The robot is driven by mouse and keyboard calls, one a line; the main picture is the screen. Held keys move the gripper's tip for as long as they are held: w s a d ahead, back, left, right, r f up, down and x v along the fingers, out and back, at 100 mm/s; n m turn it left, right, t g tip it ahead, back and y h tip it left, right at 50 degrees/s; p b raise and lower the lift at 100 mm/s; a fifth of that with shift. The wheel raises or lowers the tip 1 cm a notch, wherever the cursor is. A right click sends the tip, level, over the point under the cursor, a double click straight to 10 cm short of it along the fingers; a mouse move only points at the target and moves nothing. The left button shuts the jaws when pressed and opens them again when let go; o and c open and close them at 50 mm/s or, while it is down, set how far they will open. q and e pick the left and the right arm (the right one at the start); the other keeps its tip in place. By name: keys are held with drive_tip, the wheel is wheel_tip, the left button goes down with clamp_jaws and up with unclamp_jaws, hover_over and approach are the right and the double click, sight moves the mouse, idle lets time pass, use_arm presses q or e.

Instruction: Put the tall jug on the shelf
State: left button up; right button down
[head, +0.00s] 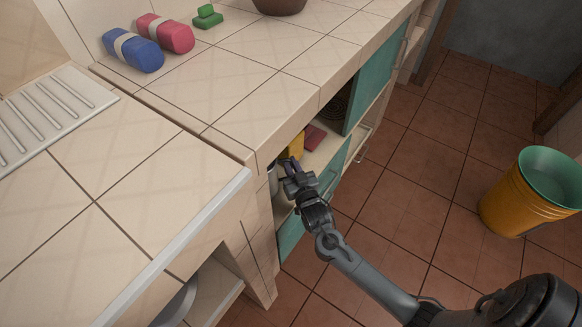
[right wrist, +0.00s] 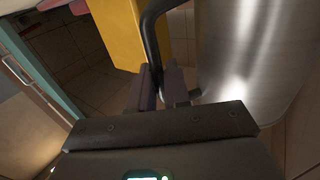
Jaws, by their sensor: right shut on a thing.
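The tall jug is a shiny metal cylinder with a black handle, large at the right of the right wrist view (right wrist: 255,60). In the head view only a small grey piece of it (head: 272,180) shows under the counter edge; the rest is hidden by the counter and my gripper. My right gripper (head: 290,168) is at the front of the open cabinet. In the right wrist view its fingers (right wrist: 160,85) are shut on the jug's black handle. The shelf (head: 325,152) is inside the cabinet below the counter. My left gripper is not in view.
A yellow box-like thing (head: 296,146) and a red thing (head: 314,137) are on the shelf beside the jug. A teal door (head: 370,90) stands to the right. Blue (head: 133,50) and pink (head: 166,33) packs lie on the counter. A yellow bucket (head: 530,195) stands on the floor.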

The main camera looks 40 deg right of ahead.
drive_tip(key=shift+r, duration=0.2)
drive_tip(key=shift+f, duration=0.2)
drive_tip(key=c, duration=1.1)
unclamp_jaws()
drive_tip(key=shift+r, duration=0.1)
